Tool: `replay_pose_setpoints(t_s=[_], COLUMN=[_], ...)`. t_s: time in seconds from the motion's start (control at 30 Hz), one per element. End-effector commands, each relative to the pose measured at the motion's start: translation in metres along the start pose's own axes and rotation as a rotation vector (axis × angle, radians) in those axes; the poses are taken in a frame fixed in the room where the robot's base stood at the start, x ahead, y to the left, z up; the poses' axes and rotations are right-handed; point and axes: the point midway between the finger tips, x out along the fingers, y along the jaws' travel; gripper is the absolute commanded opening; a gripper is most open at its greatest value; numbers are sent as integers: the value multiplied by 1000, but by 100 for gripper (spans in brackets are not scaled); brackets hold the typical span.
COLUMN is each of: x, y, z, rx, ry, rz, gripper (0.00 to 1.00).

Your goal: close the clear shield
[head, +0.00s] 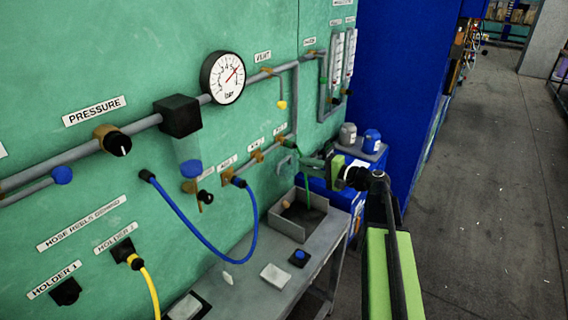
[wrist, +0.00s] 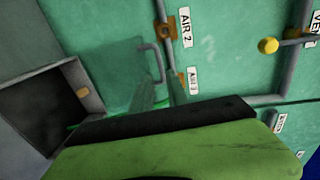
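The clear shield (wrist: 122,65) is a see-through panel with a grey bar handle (wrist: 153,62), in front of the green wall in the wrist view. In the head view only its handle (head: 286,164) stands out, below the small air valves. The panel itself is hard to make out there, and I cannot tell its exact angle. My gripper (head: 308,160) is just right of the handle in the head view. In the wrist view my gripper (wrist: 163,86) has two slim fingertips a little apart, with nothing between them, just below the handle. I cannot see contact.
An open grey box (head: 297,215) stands on the grey bench (head: 240,290) below. Pipes run along the wall, with a pressure gauge (head: 228,78) and a yellow-knobbed vent lever (head: 282,104). A blue hose (head: 205,240) hangs at left. Floor at right is clear.

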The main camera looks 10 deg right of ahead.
Motion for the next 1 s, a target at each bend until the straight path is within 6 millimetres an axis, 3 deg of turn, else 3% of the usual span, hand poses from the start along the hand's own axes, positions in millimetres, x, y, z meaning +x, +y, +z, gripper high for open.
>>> replay_pose_setpoints(t_s=[0.2,0.4,0.77,0.93,1.0], x=[56,88,96,97,97], y=[2,1,0,0,0], z=[-1,0,1,2,2], rx=[0,0,0,0,0], ry=[-4,-2,-2,-2,-2], rz=[0,0,0,0,0], gripper=[20,20,20,1,0])
